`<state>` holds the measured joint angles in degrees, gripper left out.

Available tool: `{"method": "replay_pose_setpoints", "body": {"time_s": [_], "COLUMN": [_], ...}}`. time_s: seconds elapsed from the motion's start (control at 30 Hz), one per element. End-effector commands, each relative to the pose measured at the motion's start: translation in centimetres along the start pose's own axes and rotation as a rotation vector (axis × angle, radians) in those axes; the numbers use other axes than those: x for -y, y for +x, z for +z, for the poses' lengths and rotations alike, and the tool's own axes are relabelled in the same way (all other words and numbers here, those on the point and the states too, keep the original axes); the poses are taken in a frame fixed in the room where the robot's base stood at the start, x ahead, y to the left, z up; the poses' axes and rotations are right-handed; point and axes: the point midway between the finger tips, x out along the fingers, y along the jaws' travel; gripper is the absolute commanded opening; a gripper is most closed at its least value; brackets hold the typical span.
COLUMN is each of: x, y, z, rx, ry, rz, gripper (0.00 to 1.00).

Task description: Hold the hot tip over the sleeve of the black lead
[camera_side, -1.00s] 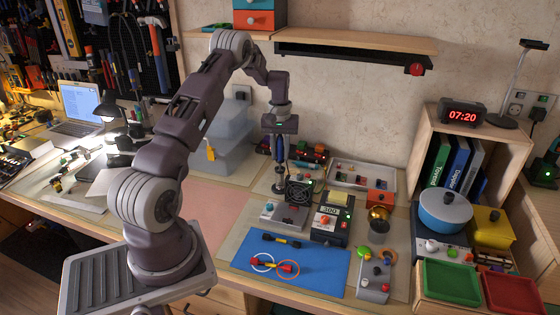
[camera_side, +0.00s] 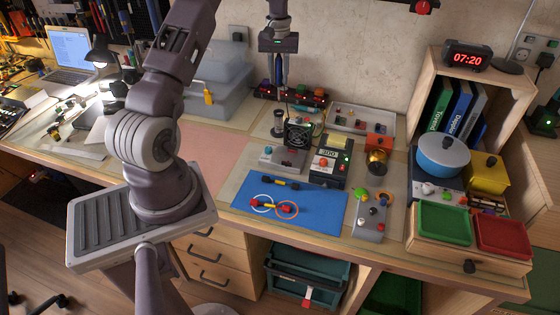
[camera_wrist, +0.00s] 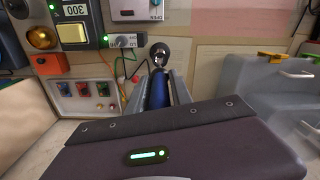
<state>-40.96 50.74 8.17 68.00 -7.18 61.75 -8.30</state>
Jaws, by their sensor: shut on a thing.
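My gripper (camera_side: 277,80) is shut on a blue-handled iron (camera_wrist: 158,92) and holds it upright above its round dark stand (camera_side: 278,131). In the wrist view the stand's dark ring (camera_wrist: 159,50) shows just beyond the handle; whether the tip is fully clear of it, I cannot tell. On the blue mat (camera_side: 325,208) lie two short leads, apart from my gripper. The black lead (camera_side: 281,184) with a yellow middle part lies at the back. The red lead (camera_side: 271,206), also partly yellow, lies in front with a white and an orange ring at it.
A grey box (camera_side: 220,88) stands at left. The pink mat (camera_side: 215,155) is clear.

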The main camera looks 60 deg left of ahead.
Motion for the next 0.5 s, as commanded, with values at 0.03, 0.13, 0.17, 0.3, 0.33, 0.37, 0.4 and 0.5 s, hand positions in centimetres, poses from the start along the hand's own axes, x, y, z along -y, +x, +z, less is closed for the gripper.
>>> {"method": "replay_pose_setpoints", "body": {"time_s": [0.03, 0.13, 0.17, 0.3, 0.33, 0.37, 0.4, 0.5], "x": [0.0, 0.0, 0.0, 0.0, 0.0, 0.0, 0.0, 0.0], "y": [0.0, 0.0, 0.0, -0.5, -0.9, -1.4, -2.2, -4.2], "z": [0.0, 0.0, 0.0, -0.1, -0.1, -0.1, -0.1, -0.1], "rx": [0.000, 0.000, 0.000, -0.002, -0.003, -0.004, -0.006, -0.005], "ry": [0.000, 0.000, 0.000, 0.000, 0.000, 0.000, 0.000, 0.000], "rz": [0.000, 0.000, 0.000, 0.000, 0.000, 0.001, 0.001, 0.001], "gripper": [0.00, 0.00, 0.00, 0.00, 0.00, 0.00, 0.00, 0.00]}}
